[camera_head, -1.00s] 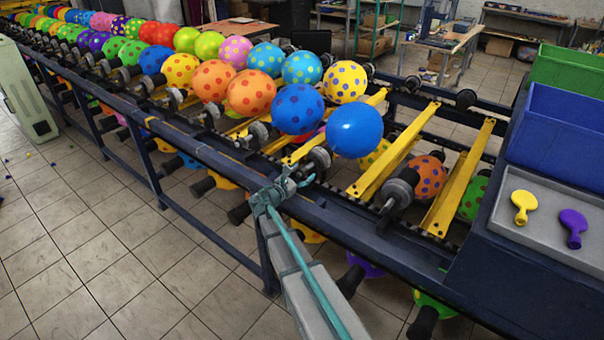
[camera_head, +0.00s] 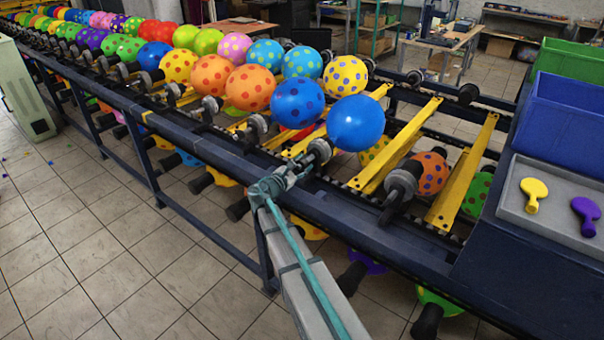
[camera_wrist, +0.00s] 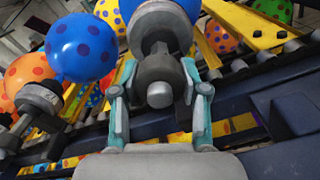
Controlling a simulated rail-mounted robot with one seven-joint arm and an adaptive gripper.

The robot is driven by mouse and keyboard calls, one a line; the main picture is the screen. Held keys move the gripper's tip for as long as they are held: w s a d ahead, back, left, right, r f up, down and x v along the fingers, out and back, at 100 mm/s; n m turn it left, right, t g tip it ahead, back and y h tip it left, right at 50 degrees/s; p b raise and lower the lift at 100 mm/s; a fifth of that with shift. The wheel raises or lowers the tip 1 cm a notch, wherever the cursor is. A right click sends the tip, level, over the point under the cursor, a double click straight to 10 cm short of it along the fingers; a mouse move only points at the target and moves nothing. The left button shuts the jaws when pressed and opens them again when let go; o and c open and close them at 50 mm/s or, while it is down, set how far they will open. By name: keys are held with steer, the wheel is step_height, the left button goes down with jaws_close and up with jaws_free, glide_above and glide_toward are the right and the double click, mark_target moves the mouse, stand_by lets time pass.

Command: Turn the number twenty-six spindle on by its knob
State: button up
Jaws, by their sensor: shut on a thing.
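A spindle (camera_head: 320,150) on the near rail carries the plain blue balloon (camera_head: 356,123). Its grey knob (camera_wrist: 160,94) points toward me in the wrist view. My gripper (camera_head: 297,173) is at this knob, low in front of the balloon. In the wrist view my gripper (camera_wrist: 158,100) has one teal finger on each side of the knob and is shut on it. The knob's far side is hidden. No spindle number is legible, so I cannot tell whether this is twenty-six.
A neighbouring spindle (camera_wrist: 40,97) holds a blue spotted balloon (camera_wrist: 81,48). An empty spindle (camera_head: 401,184) stands to the right. The dark near rail (camera_head: 370,225) runs below my gripper. A grey tray (camera_head: 520,217) with uninflated balloons is at the right.

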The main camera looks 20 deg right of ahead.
steer(key=m+b, duration=0.2)
steer(key=b, duration=0.1)
steer(key=m+b, duration=0.1)
steer(key=b, duration=0.2)
steer(key=shift+f+m, duration=0.4)
steer(key=m+b, duration=0.4)
steer(key=b, duration=0.3)
steer(key=shift+m+b, duration=0.3)
steer(key=m+b, duration=0.2)
steer(key=b, duration=0.1)
steer(key=m+b, duration=0.2)
steer(key=b, duration=0.2)
steer(key=shift+w+r+m, duration=0.1)
steer(key=shift+r+m, duration=0.1)
steer(key=shift+m, duration=0.2)
steer(key=shift+r+m+b, duration=0.25)
steer(key=shift+m+b, duration=0.65)
steer(key=shift+b, duration=0.1)
steer(key=o, duration=1.2)
steer(key=shift+c, duration=0.2)
steer(key=shift+a, duration=0.15)
